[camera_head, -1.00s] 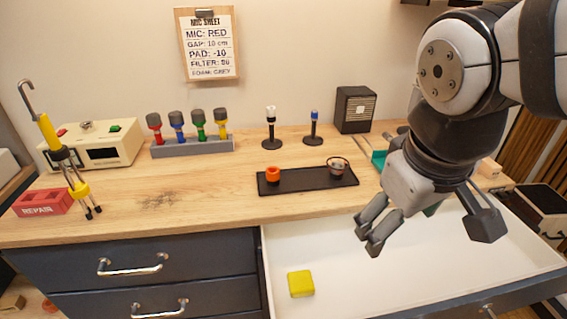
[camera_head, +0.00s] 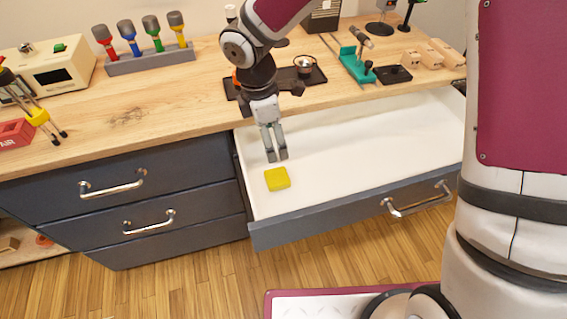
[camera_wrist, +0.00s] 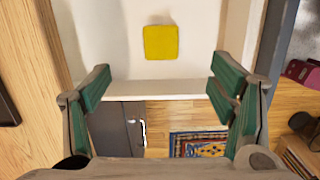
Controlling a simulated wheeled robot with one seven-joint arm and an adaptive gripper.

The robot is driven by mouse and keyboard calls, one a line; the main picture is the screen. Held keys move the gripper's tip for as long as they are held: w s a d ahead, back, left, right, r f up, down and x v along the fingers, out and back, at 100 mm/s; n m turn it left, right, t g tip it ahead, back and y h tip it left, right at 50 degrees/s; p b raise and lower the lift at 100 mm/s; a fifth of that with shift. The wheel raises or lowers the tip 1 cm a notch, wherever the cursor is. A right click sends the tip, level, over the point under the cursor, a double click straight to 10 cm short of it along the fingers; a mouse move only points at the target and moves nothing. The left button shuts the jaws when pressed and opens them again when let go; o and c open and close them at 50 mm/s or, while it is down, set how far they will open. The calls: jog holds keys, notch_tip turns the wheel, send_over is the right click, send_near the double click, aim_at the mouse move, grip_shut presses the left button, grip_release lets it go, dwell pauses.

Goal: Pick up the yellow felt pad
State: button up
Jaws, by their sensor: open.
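The yellow felt pad (camera_head: 277,179) is a small square block. It lies flat in the open white drawer (camera_head: 340,150), near the drawer's left front corner. My gripper (camera_head: 277,157) points down above the drawer, a little behind the pad in the head view. In the wrist view the pad (camera_wrist: 161,42) shows whole at the upper middle, beyond the spread fingers (camera_wrist: 165,85). The gripper is open, empty and apart from the pad.
The drawer's left wall (camera_head: 241,180) and dark front (camera_head: 330,215) are close to the pad. The wooden worktop (camera_head: 150,110) lies behind, with a black tray (camera_head: 318,75), a teal clamp-like tool (camera_head: 352,62) and a rack of coloured microphones (camera_head: 150,60). Most of the drawer floor is clear.

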jog(key=f, duration=0.2)
send_over(277, 176)
jog(key=shift+n, duration=0.3)
jog(key=f, duration=0.7)
jog(key=shift+a+f, duration=0.3)
jog(key=shift+d+f, duration=0.2)
jog(key=shift+f, duration=2.4)
jog(key=c, duration=1.1)
